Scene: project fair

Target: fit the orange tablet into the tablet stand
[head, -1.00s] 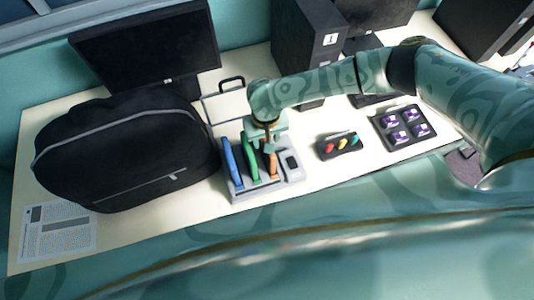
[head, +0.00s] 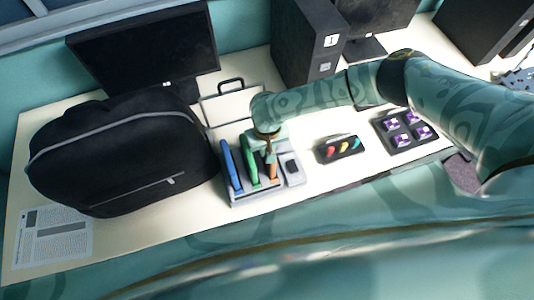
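The grey tablet stand (head: 238,200) is on the white table, right of the black bag. A blue tablet (head: 231,165) and a green tablet (head: 250,163) stand upright in its left and middle slots. The orange tablet (head: 272,171) is upright at the slot right of the green one, with its lower part at the stand. My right gripper (head: 270,153) is directly above it and appears shut on its top edge. The gripper's wrist partly hides the fingers and the tablet's top; how deep the tablet sits is hard to tell. My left gripper is out of view.
A black bag (head: 120,150) fills the left, with a monitor (head: 145,45) behind. A framed panel (head: 232,105) is behind the stand. A small tray (head: 341,149) with coloured pieces and a dark tray (head: 402,130) with purple items are to the right.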

